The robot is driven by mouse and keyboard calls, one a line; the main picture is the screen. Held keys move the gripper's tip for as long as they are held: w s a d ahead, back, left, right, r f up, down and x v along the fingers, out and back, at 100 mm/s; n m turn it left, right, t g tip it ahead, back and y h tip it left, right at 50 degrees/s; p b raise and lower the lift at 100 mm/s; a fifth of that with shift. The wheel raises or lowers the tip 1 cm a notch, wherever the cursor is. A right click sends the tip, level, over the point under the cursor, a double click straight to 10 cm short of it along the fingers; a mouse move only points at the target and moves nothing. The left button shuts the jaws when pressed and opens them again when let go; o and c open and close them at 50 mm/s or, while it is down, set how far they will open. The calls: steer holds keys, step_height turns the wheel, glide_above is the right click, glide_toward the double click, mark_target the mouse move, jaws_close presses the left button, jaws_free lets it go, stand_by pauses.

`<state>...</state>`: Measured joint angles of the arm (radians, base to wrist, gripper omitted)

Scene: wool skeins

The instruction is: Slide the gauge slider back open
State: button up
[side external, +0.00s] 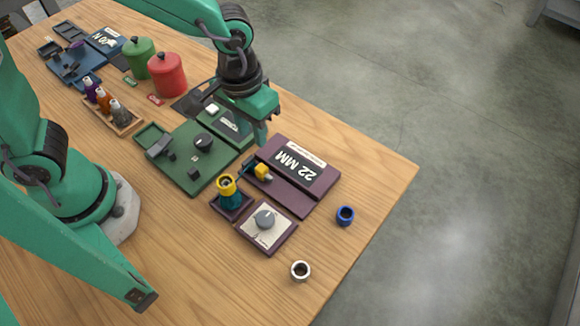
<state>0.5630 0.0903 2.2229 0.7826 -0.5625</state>
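A dark purple gauge base (299,205) lies on the table right of centre, with a display panel (293,163) reading "22 MM". A yellow block (263,171) with a dark bluish piece beside it sits at the base's left end; it looks like the gauge slider. My green gripper (257,140) points down just behind this end, above the table. It appears apart from the yellow block. The gap between its fingers is hard to make out, and I see nothing held.
A teal and yellow post (226,187) and a dial box (266,222) stand close in front of the gauge. A green tray (183,176) lies left. Red (168,82) and green (136,63) canisters stand behind.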

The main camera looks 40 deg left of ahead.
mark_target(261, 168)
steer(key=shift+s+d+f+g, duration=0.15)
steer(key=shift+d+f, duration=0.4)
steer(key=shift+s+d+f+g, duration=0.15)
steer(key=shift+d+f, duration=0.35)
steer(key=shift+f, duration=0.05)
steer(key=shift+f, duration=3.9)
jaws_close()
